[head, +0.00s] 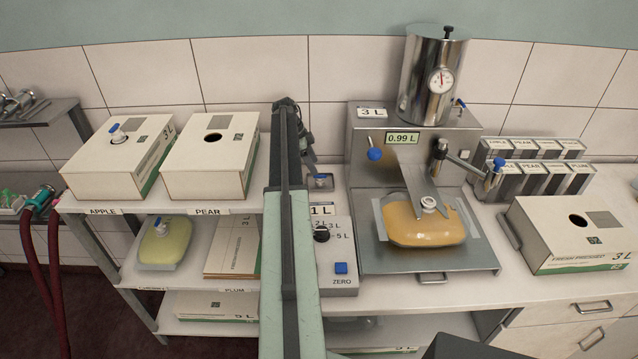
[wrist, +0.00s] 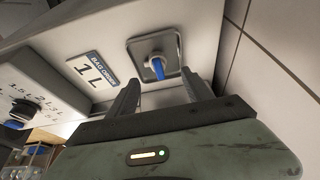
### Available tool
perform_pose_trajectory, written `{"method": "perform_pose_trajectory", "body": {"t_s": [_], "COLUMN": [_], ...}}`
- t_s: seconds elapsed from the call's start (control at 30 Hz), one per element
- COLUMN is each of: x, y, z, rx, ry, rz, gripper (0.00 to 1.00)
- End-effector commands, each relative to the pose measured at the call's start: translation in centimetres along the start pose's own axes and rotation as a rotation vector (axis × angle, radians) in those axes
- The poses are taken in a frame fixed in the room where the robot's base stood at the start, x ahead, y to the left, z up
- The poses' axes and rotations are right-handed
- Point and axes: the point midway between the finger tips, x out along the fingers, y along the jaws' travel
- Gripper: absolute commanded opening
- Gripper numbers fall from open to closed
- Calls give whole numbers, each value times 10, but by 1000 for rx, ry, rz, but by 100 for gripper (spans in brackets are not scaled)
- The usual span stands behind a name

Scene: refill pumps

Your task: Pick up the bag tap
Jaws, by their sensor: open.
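The bag tap (wrist: 155,61), pale with a blue lever, sits in a small square metal dish (wrist: 173,45) on the white counter in the wrist view. My gripper (wrist: 161,88) is open in the wrist view. Its two dark fingers point toward the tap, one on either side of its lever end, with nothing between them; I cannot tell whether they touch it. In the head view my gripper (head: 308,150) is partly hidden behind my arm.
A 1 L sign (wrist: 91,72) stands left of the dish in the wrist view, near a control box (head: 341,258). The steel filling machine (head: 365,150) with a yellow-orange bag (head: 420,222) stands to the right. Shelves with cartons (head: 208,165) stand left. The tiled wall is close behind.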

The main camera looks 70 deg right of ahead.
Motion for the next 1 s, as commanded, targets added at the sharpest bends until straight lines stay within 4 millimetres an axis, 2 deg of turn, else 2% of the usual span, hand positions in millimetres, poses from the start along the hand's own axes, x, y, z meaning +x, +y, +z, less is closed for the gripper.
{"method": "perform_pose_trajectory", "body": {"t_s": [0.03, 0.1, 0.27, 0.37, 0.6, 0.87, 1.0], "x": [12, 21, 23, 32, 73, 72, 72], "y": [0, 0, 0, 1, 3, 3, 3], "z": [2, 2, 1, 2, 3, 0, 1], "rx": [0, 0, -2, -2, -4, -6, -6], "ry": [0, 1, 2, 2, 2, 3, 3], "rz": [0, -1, -3, -3, -4, -5, -5], "gripper": [59, 59, 59, 59, 59, 59, 20]}}
